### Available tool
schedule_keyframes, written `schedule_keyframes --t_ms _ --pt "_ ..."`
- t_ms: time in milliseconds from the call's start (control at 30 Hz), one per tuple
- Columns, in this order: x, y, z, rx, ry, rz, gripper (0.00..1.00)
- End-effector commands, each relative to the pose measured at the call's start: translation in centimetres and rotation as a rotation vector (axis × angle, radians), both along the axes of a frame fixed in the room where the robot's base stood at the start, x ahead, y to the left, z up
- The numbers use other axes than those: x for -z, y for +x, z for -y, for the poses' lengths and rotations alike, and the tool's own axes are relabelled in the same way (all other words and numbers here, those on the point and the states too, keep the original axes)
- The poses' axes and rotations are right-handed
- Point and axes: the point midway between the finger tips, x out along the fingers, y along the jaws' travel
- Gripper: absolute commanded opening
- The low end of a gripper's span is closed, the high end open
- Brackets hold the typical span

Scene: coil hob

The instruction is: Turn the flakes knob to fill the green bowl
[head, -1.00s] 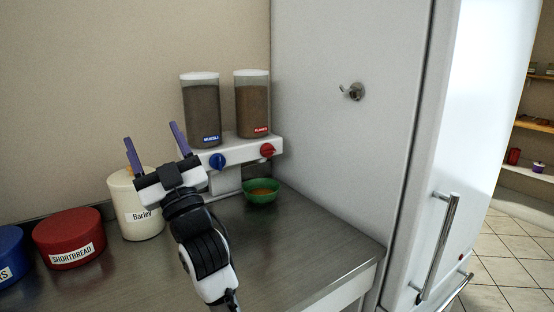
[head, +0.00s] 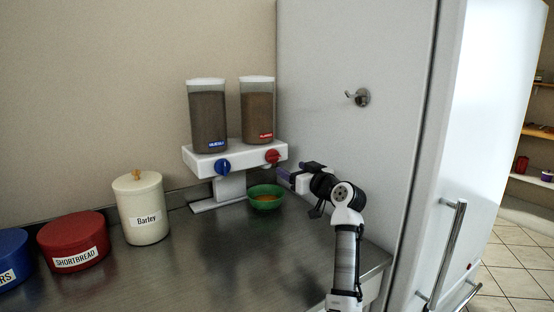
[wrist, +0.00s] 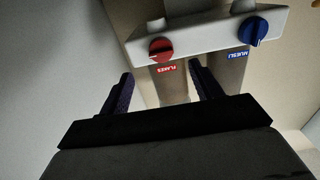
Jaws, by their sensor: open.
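The red flakes knob (head: 272,157) is on the right front of the white dispenser. It also shows in the wrist view (wrist: 161,50), above its FLAKES label, ahead of my open fingers and apart from them. The green bowl (head: 265,199) stands on the counter below the red knob, with some brownish flakes in it. The flakes container (head: 257,108) above the knob is filled with brown contents. My gripper (head: 285,172) is open and empty, just below and right of the red knob. Its purple fingers show in the wrist view (wrist: 162,90).
The blue muesli knob (head: 222,167) is left of the red one, under the muesli container (head: 208,118). A cream Barley jar (head: 141,210) and a red Shortbread tin (head: 73,242) stand at left. The fridge side (head: 330,110) with a hook (head: 358,97) borders the right.

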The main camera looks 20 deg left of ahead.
Motion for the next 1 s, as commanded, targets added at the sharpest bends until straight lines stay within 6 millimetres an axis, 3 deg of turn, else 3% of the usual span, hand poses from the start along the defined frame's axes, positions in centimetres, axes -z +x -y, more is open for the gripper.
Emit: schedule_keyframes --t_ms 200,433,967,1000 --pt "-0.3 2.7 -3.7 -0.001 -0.001 -0.002 0.64" --pt "-0.2 4.7 -6.2 -0.001 0.0 -0.001 0.64" --pt "0.0 5.7 -7.3 0.001 -0.001 0.001 0.64" --pt "0.0 5.6 -7.3 0.001 -0.001 0.001 0.6"
